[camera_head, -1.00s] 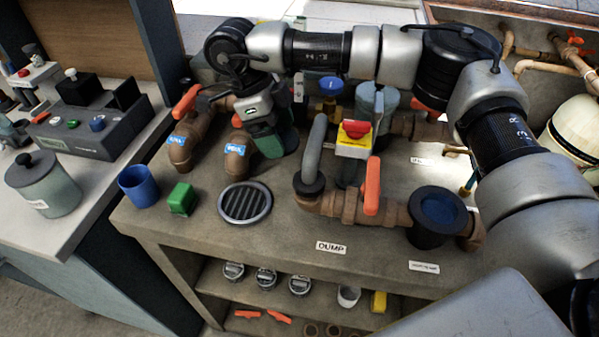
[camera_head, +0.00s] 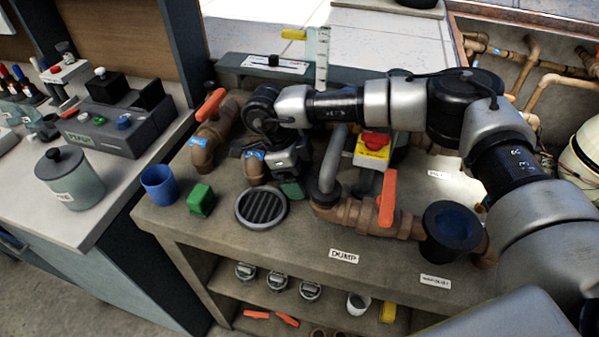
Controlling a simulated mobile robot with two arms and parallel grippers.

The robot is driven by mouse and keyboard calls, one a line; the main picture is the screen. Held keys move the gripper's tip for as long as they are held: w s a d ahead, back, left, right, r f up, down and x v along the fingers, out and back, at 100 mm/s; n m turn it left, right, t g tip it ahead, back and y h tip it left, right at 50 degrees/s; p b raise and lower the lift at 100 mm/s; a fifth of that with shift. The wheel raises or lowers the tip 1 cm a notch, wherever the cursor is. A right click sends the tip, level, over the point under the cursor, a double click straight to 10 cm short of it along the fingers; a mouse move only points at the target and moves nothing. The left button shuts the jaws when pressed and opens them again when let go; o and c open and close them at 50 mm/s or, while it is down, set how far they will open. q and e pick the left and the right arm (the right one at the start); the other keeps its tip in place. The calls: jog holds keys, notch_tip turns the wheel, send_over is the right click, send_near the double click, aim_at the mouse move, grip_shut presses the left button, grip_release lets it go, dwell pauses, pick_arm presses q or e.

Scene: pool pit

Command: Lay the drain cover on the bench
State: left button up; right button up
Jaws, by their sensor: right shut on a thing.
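The drain cover (camera_head: 262,208), a round dark slotted grate with a grey rim, is at the front left of the bench (camera_head: 230,240). It looks nearly flat, at or just above the bench top; I cannot tell a gap under it. My right gripper (camera_head: 289,186) reaches down at its far right edge and is shut on it, though the arm partly hides the grip. My left gripper is not in view.
A green block (camera_head: 201,200) and a blue cup (camera_head: 159,185) stand left of the cover. A brown pipe with an orange handle (camera_head: 387,198) stands to its right. Behind it are labelled pipe elbows (camera_head: 203,152). Bare bench lies in front.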

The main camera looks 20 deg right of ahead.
jog(key=shift+f, duration=0.15)
jog(key=o, duration=0.9)
jog(key=shift+r, duration=0.3)
jog(key=b+v, duration=0.2)
jog(key=v, duration=0.9)
jog(key=shift+w+a+r, duration=0.1)
jog(key=shift+a+r, duration=0.1)
jog(key=shift+r, duration=0.15)
